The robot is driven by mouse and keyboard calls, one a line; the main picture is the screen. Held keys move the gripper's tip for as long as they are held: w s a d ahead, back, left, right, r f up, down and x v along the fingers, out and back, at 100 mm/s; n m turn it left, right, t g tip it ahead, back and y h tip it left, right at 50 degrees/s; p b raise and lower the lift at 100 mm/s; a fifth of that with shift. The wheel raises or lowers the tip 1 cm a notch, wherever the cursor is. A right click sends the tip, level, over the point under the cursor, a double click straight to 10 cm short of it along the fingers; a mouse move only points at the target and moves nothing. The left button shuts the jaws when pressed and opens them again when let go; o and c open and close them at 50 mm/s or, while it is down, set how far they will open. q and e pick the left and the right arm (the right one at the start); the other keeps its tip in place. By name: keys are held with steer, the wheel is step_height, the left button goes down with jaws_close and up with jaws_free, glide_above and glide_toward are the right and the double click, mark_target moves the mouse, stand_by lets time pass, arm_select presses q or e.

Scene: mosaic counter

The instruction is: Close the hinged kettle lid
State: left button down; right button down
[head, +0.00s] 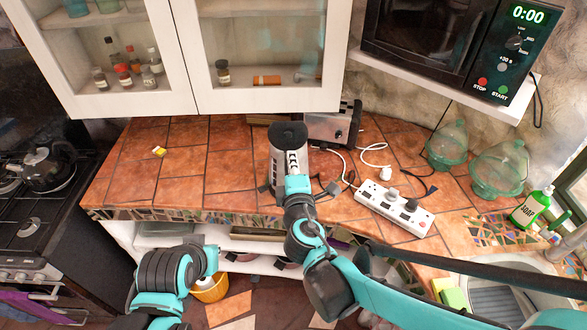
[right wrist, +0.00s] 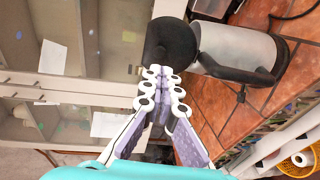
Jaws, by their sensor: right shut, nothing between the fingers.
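A silver kettle (head: 277,174) with a black lid (head: 288,132) stands on the tiled counter. In the right wrist view the dark round lid (right wrist: 174,42) shows its broad face at the top end of the grey kettle body (right wrist: 240,52) and looks raised; its exact angle is unclear. The black handle (right wrist: 235,73) is on the near side. My right gripper (right wrist: 162,75) is shut and empty, its tips right by the lid's edge; I cannot tell whether they touch. It hides part of the kettle in the head view (head: 297,163). My left gripper (head: 211,260) is low, in front of the counter; its fingers are unclear.
A toaster (head: 333,125) stands behind the kettle, a white power strip (head: 395,208) with cables to its right. Green glass jars (head: 447,145) and a soap bottle (head: 532,208) are farther right. Cabinets (head: 262,55) hang above. The left counter is mostly clear.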

mark_target(289, 135)
steer(key=w, duration=0.5)
steer(key=w+f+b, duration=0.1)
steer(key=w, duration=0.2)
steer(key=shift+w+a, duration=0.15)
steer(key=shift+a, duration=0.15)
steer(key=shift+r, duration=0.1)
steer(key=shift+w+g+p, duration=0.25)
steer(key=shift+g+p, duration=0.05)
steer(key=shift+p, duration=0.2)
